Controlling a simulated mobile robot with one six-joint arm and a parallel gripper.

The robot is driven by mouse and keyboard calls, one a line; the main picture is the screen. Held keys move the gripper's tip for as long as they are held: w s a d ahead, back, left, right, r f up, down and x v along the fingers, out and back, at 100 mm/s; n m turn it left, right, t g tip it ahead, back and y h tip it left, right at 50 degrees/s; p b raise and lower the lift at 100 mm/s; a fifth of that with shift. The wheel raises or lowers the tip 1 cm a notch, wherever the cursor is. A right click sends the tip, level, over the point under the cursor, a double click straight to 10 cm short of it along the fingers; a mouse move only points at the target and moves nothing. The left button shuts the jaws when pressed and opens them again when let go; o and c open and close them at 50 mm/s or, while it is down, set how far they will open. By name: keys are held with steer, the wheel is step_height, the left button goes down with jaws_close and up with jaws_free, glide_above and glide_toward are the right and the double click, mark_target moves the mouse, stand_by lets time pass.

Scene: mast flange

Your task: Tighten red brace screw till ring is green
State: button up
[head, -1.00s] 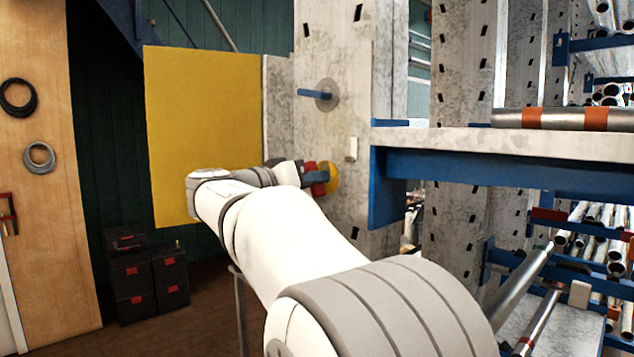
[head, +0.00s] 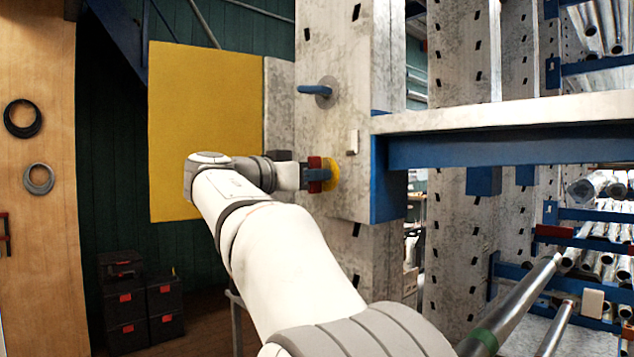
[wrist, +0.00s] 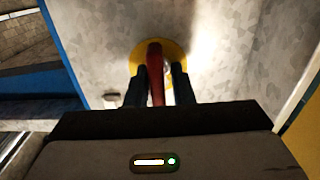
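The red brace screw shows as a red bar handle (head: 315,162) in front of a yellow ring (head: 332,176) on the grey mast. In the wrist view the red handle (wrist: 155,72) stands upright before the yellow ring (wrist: 176,52). My gripper (head: 318,174) is at the handle, one dark finger on each side in the wrist view (wrist: 158,78). A narrow gap shows between the handle and the right finger; the left finger is very close to it. The ring is yellow. Part of the handle and ring is hidden by my fingers.
A blue screw handle (head: 318,88) with a grey ring sits higher on the mast. A blue bracket and pale shelf (head: 500,116) jut out to the right. A yellow panel (head: 205,120) stands behind my arm. Dark boxes (head: 140,300) stand on the floor at left.

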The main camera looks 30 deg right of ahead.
steer(key=o, duration=0.3)
steer(key=shift+a+f, duration=0.1)
steer(key=shift+a, duration=0.3)
steer(key=a+b, duration=0.1)
steer(key=a, duration=0.3)
steer(key=shift+s+b, duration=0.4)
